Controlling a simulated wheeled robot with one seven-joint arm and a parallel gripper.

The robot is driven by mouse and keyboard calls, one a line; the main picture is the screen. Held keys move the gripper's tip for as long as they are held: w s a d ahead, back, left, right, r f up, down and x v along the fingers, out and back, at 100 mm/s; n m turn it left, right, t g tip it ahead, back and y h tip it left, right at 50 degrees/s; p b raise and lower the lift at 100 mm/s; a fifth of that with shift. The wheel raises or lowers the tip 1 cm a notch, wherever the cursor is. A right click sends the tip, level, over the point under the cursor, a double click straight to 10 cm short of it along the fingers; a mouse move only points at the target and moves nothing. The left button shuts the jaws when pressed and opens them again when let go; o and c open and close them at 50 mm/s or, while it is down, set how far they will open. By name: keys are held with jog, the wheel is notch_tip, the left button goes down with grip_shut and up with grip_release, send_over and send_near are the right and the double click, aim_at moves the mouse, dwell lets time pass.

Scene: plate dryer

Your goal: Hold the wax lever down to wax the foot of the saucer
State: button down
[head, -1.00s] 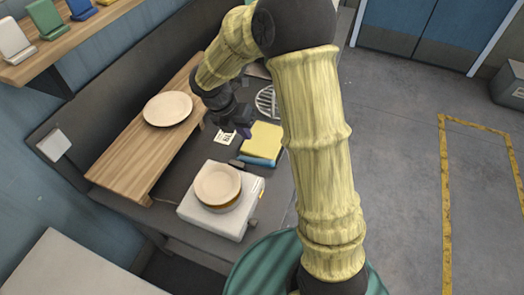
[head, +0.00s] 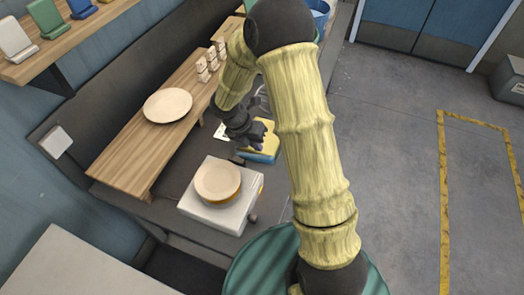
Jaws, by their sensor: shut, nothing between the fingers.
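A cream saucer (head: 217,180) lies level on an orange-brown ring on top of a white box-shaped unit (head: 208,212). A small dark piece (head: 237,161) sticks out at the unit's back edge; it may be the wax lever, but it is too small to tell. My gripper (head: 258,143) is shut and empty. It points down over the yellow and blue block, behind and to the right of the white unit, apart from the saucer. My wrist and the block leave its fingertips hard to make out.
A second cream plate (head: 168,105) lies on the raised wooden shelf (head: 125,160) at the left. Several small white-and-brown holders (head: 208,66) stand farther back on it. The yellow and blue block (head: 262,152) sits on the dark counter. A grey knob (head: 253,218) is by the unit's right side.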

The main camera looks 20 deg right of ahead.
aim_at(264, 157)
jog(key=shift+p+x, duration=0.35)
jog(key=shift+x, duration=2.15)
jog(key=shift+w+a+f, duration=0.1)
jog(key=shift+a+f, duration=0.05)
jog(key=shift+f, duration=0.05)
